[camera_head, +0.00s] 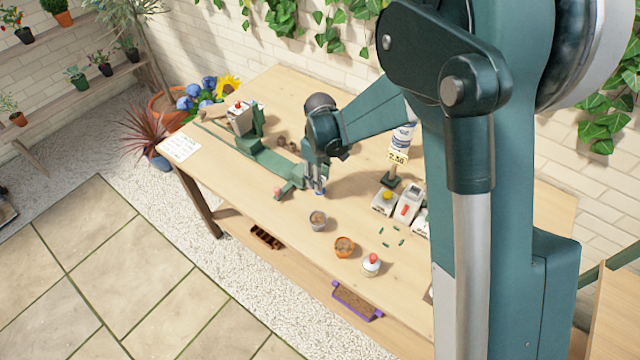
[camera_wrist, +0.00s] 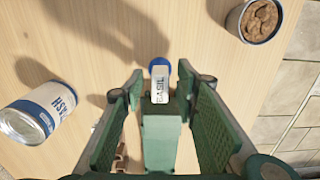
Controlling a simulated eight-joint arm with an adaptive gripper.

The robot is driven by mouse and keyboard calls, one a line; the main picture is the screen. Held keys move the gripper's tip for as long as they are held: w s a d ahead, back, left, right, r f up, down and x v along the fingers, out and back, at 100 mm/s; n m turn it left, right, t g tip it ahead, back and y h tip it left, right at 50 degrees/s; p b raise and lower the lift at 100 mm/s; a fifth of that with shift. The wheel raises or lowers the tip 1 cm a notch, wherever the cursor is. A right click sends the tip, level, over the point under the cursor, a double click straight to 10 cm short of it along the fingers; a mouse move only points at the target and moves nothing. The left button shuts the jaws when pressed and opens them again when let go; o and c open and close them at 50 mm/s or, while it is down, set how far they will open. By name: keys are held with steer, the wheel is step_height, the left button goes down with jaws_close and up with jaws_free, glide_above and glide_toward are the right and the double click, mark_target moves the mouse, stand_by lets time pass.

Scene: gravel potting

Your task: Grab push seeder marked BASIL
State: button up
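The push seeder marked BASIL (camera_wrist: 160,88) shows in the wrist view, with a white label and a blue end. It lies between the two green fingers of my gripper (camera_wrist: 160,80), which stand apart with a gap on each side of it. A green part sits below the label; I cannot tell whether it belongs to the seeder. In the head view my gripper (camera_head: 315,188) is low over the middle of the table, with a small blue end (camera_head: 319,193) at its fingertips. Most of the seeder is hidden there.
A can of brown material (camera_head: 317,220) stands just in front of my gripper. An orange pot (camera_head: 344,247) and a white bottle with a red top (camera_head: 371,265) stand nearer the table edge. White boxes (camera_head: 407,206) are to the right. A labelled can (camera_wrist: 40,112) shows at wrist-view left.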

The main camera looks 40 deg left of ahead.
stand_by(0.4)
steer(key=c, duration=0.9)
steer(key=shift+r, duration=0.1)
steer(key=shift+c, duration=0.2)
steer(key=shift+r+p, duration=0.35)
steer(key=shift+r, duration=4.6)
